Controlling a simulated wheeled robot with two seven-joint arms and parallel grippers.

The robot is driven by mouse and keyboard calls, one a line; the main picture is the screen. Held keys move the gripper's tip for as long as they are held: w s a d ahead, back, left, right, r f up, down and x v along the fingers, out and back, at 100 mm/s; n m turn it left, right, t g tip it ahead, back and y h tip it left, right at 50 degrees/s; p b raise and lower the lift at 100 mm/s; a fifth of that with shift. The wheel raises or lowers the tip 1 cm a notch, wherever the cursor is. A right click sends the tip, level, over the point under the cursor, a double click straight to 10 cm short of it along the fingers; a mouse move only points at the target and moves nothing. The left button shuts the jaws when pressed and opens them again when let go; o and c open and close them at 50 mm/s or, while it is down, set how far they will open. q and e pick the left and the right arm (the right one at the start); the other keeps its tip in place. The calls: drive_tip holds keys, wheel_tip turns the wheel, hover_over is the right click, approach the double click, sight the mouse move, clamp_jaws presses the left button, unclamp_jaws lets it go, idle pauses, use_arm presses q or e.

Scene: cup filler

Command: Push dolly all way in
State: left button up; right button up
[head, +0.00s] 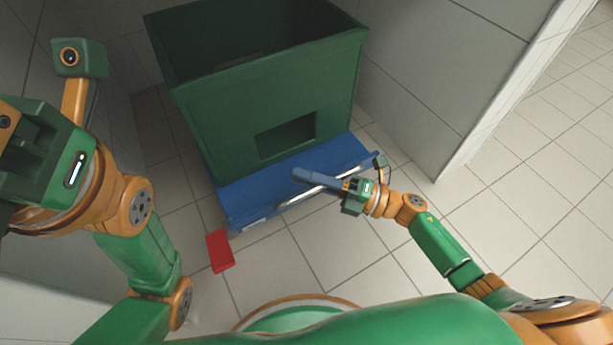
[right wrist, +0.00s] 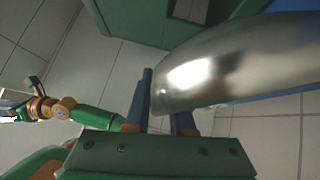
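The blue dolly (head: 240,200) stands on the tiled floor under a dark green open-topped bin (head: 215,130). A silver handle bar (head: 293,199) runs along its front edge. My right gripper (head: 318,180) is at this bar, with its dark blue fingers across it. In the right wrist view the bar (right wrist: 215,75) is very close and covers part of one finger. A gap shows between the fingers, and I cannot tell whether they touch the bar. My left gripper's hand (head: 45,150) is raised at the left, away from the dolly; its fingers are not clearly seen.
A red block or pedal (head: 220,251) is on the floor by the dolly's front left corner. Grey walls stand on both sides, with a white wall edge (head: 510,85) on the right. The tiled floor (head: 330,255) in front is clear.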

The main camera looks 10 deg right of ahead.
drive_tip(key=o, duration=0.4)
drive_tip(key=shift+c, duration=0.2)
drive_tip(key=p+v, duration=0.1)
drive_tip(key=v, duration=0.6)
